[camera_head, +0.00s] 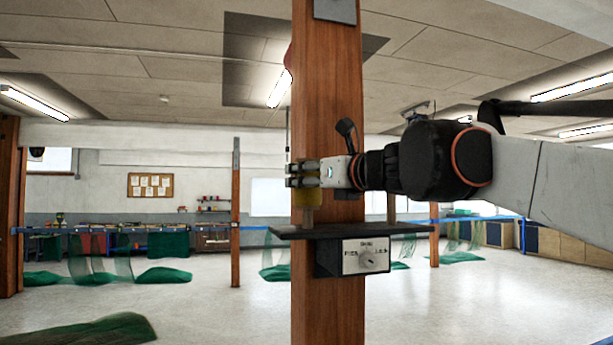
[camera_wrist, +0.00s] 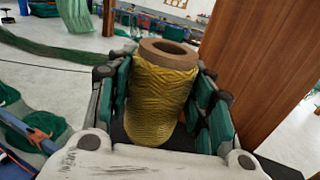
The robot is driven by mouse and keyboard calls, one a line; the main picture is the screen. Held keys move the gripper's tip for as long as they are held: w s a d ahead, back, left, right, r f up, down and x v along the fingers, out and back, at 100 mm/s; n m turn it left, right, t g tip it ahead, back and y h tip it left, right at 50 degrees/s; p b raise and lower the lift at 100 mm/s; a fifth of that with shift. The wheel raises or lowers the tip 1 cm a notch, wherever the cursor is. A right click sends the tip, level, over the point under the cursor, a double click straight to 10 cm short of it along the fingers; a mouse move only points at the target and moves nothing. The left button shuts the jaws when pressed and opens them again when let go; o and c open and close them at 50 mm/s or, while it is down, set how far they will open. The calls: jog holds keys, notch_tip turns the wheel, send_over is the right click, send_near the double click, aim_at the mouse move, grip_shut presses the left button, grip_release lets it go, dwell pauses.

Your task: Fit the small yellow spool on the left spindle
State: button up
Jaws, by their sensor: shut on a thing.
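The small yellow spool (camera_head: 307,196) is between the fingers of my gripper (camera_head: 304,174), just left of centre in the head view. In the wrist view the spool (camera_wrist: 160,95) stands roughly upright, its brown core open at the top, with green finger pads on both sides. The left spindle (camera_head: 307,216) rises from a dark shelf (camera_head: 350,232) directly below the spool. Its lower part shows; its top is hidden, so I cannot tell whether the spool is around its tip. The spool's lower end is clear of the shelf. The right spindle (camera_head: 391,207) stands bare.
The shelf is fixed to a wooden post (camera_head: 327,120), close behind my gripper. Green nets (camera_head: 95,328) lie on the floor. Workbenches (camera_head: 120,238) line the far wall.

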aim_at(317, 193)
jog(key=shift+f+b, duration=0.95)
jog(key=shift+f, duration=0.85)
jog(key=o, duration=1.2)
jog(key=shift+d, duration=0.1)
jog(key=v, duration=1.2)
